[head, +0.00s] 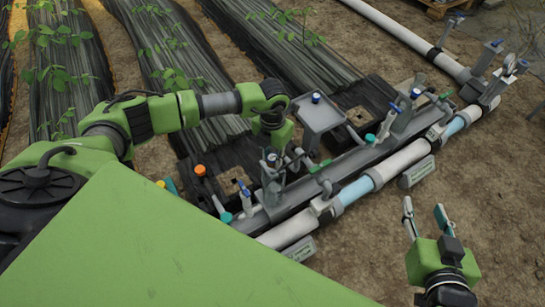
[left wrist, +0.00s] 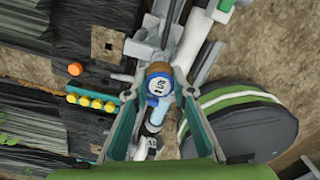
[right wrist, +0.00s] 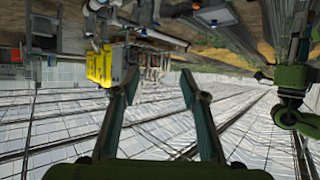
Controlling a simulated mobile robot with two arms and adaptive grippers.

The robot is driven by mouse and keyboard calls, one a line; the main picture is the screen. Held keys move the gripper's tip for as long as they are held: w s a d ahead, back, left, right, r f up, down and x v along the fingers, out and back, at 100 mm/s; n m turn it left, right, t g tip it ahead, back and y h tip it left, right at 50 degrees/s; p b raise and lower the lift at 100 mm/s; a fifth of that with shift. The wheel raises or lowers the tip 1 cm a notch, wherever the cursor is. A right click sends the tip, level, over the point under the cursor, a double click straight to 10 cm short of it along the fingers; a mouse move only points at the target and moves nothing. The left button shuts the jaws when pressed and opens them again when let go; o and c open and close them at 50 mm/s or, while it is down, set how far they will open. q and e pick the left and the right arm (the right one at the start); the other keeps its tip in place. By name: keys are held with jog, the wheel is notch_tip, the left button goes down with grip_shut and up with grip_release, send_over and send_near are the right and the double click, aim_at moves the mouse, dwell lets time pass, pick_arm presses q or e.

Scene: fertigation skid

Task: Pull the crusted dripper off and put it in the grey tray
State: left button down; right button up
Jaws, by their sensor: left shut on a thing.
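My left gripper (head: 270,160) is over the near part of the pipe rail. In the left wrist view its fingers (left wrist: 158,94) are shut on the crusted dripper (left wrist: 158,83), a blue and white piece with a brown crust along its top edge. Whether it is still seated on its fitting cannot be told. The grey tray (head: 318,117) is a small square plate right of my left gripper in the head view, above the dark rail bed. A blue-topped part shows at its back edge. My right gripper (head: 423,206) is open and empty over bare soil at the right.
The white pipe (head: 405,160) runs diagonally, with several upright valves and fittings along it. An orange cap (head: 200,170) lies left of my left gripper. Yellow caps (left wrist: 90,102) stand in a row in the left wrist view. Bare soil is open at the right.

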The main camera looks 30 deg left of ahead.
aim_at(273, 157)
pick_arm(q)
notch_tip(273, 157, up, 2)
jog(key=shift+r+p, duration=0.1)
jog(key=shift+p, duration=0.65)
jog(key=shift+r+p, duration=0.65)
jog(key=shift+r, duration=0.1)
pick_arm(e)
jog(key=s+d+f+g+h, duration=0.1)
jog(key=s+d+f+g, duration=0.1)
jog(key=s+f+g, duration=0.2)
jog(key=s+d+f+g+h, duration=0.1)
jog(key=s+d+f+g, duration=0.2)
jog(key=s, duration=0.7)
notch_tip(273, 157, down, 3)
jog(key=shift+r+m+g, duration=0.2)
jog(key=shift+m+g, duration=0.1)
jog(key=shift+g, duration=0.3)
pick_arm(q)
jog(key=shift+r, duration=0.1)
pick_arm(e)
jog(key=shift+w, duration=0.1)
